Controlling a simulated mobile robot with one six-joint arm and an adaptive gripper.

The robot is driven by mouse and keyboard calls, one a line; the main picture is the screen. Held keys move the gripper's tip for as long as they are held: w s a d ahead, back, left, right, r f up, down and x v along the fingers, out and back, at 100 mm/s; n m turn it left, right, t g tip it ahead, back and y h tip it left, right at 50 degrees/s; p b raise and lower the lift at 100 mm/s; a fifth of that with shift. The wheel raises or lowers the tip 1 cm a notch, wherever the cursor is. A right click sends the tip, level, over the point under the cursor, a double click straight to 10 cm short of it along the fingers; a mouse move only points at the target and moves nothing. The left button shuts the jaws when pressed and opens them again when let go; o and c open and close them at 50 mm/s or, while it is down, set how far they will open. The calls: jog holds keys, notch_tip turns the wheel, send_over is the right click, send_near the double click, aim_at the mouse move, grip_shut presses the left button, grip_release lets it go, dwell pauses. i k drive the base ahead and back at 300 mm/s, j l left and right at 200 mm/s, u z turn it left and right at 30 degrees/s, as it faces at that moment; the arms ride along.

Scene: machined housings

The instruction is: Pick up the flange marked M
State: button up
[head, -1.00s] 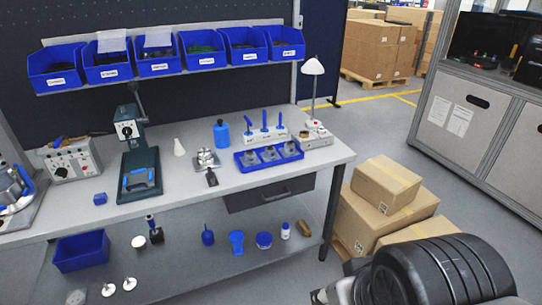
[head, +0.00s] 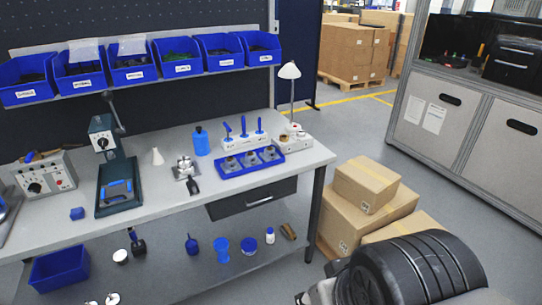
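A blue tray (head: 222,171) with three compartments lies on the workbench near its right end. A metal flange-like part sits in each compartment: left (head: 231,163), middle (head: 250,158) and right (head: 269,153). Any letters on them are too small to read, so I cannot tell which is marked M. My black arm fills the bottom right. What looks like part of my gripper (head: 312,295) shows at the bottom edge, well below and apart from the tray; its fingers cannot be made out.
The workbench (head: 150,222) also holds a dark press (head: 113,180), a metal fixture (head: 185,168), a blue bottle (head: 201,142), a rack with blue-handled tools (head: 245,142) and a lamp (head: 289,72). Cardboard boxes (head: 365,205) stand right of the bench. Blue bins (head: 133,72) hang above.

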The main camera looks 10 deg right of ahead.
aim_at(248, 161)
jog(key=i+l, duration=0.15)
jog(key=i, duration=0.6)
jog(key=i+l, duration=0.15)
jog(key=i, duration=0.55)
jog(key=i+l, duration=0.15)
jog(key=i, duration=0.6)
